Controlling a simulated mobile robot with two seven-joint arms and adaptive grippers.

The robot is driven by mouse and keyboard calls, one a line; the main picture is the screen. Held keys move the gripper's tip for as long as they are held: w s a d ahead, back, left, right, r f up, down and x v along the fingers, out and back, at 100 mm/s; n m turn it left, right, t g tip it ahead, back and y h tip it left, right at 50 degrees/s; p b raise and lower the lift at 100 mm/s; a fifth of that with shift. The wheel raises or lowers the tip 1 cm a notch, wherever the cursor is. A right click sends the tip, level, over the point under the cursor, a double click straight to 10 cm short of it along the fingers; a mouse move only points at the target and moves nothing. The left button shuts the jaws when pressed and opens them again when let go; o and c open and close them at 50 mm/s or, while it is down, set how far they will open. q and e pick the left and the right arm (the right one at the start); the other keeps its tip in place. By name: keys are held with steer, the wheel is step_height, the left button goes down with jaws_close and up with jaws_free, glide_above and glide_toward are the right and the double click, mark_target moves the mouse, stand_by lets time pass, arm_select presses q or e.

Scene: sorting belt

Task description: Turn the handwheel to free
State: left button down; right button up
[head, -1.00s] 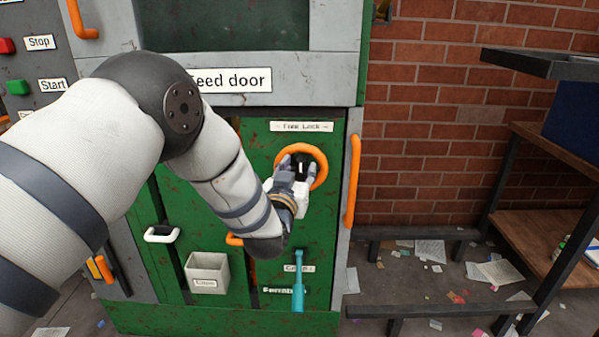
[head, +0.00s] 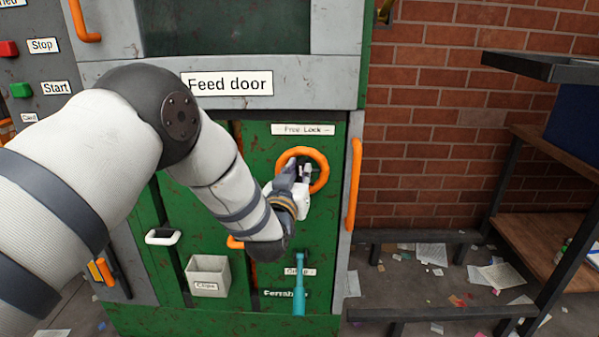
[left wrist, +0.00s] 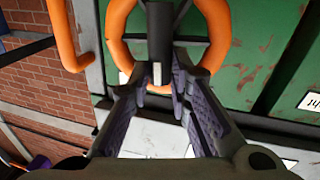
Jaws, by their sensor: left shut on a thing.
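The orange handwheel (head: 319,159) is a ring on the green machine panel, below a white label (head: 303,129) reading "Free Lock". My left gripper (head: 302,173) is at the wheel's lower left part and hides some of it. In the left wrist view the wheel (left wrist: 117,22) stands at the top, with a dark upright grip (left wrist: 160,35) in front of it. The fingers of my left gripper (left wrist: 160,85) are shut on this dark grip, one on each side. My right gripper is not in view.
A vertical orange handle (head: 353,185) stands right of the wheel. Below hang a grey bin (head: 208,264) and a teal lever (head: 299,285). A dark shelf frame (head: 520,230) stands at the right. Papers litter the floor.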

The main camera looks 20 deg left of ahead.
arm_select(q)
steer(key=shift+s+a+f+n+t+y+b, duration=0.1)
steer(key=shift+a+f+n+t+y+b, duration=0.35)
steer(key=shift+n, duration=2.65)
steer(key=shift+s+a+f+n+g+y+b, duration=0.2)
steer(key=shift+f+n+y, duration=0.55)
steer(key=shift+n, duration=2.35)
steer(key=shift+w+a+f+n+t+y+b, duration=0.1)
steer(key=shift+f+n+t+y+b, duration=0.5)
steer(key=shift+n, duration=2.5)
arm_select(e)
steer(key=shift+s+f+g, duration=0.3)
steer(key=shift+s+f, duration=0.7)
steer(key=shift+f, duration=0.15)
arm_select(q)
steer(key=shift+r+n+g, duration=0.25)
steer(key=shift+r+n, duration=0.05)
steer(key=shift+r, duration=0.05)
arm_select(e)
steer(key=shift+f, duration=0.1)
arm_select(q)
steer(key=c, duration=1.5)
jaws_free()
steer(key=v, duration=1.2)
steer(key=shift+d, duration=0.15)
